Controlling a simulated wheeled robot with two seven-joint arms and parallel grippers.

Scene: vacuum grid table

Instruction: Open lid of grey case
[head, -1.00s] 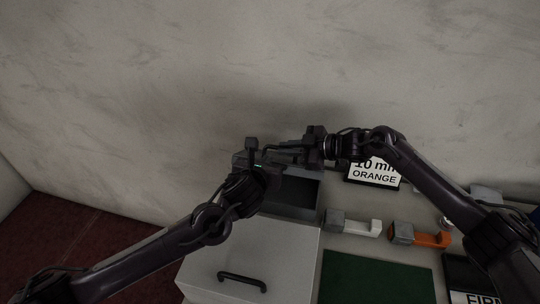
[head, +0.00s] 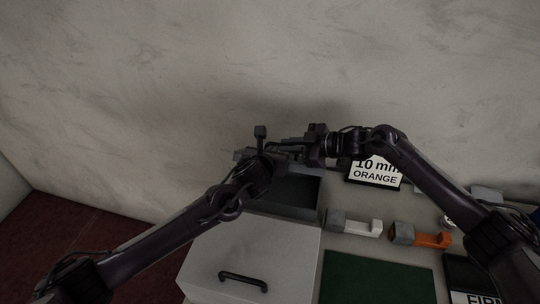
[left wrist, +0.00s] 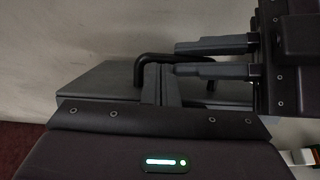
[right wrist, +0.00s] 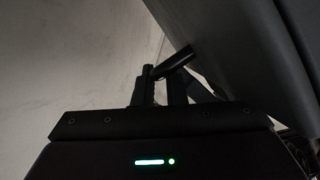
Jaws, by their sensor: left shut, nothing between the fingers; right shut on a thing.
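The grey case (head: 284,210) stands open in the head view, its dark inside showing. Its grey lid (head: 241,154) is raised at the back, largely hidden behind my grippers. In the left wrist view the lid (left wrist: 92,88) carries a black bar handle (left wrist: 142,68). My right gripper (head: 290,147) is shut on this handle, which passes between its fingers in the left wrist view. The handle also shows in the right wrist view (right wrist: 176,62), beside the grey lid panel (right wrist: 235,50). My left gripper (left wrist: 161,80) is shut and empty, close in front of the handle.
A white box (head: 250,255) with a black handle stands in front of the case. A white-and-grey block (head: 353,225), an orange-and-grey block (head: 420,235) and a green mat (head: 377,278) lie to the right. A "10 mm ORANGE" sign (head: 374,175) stands behind them; the wall is close behind.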

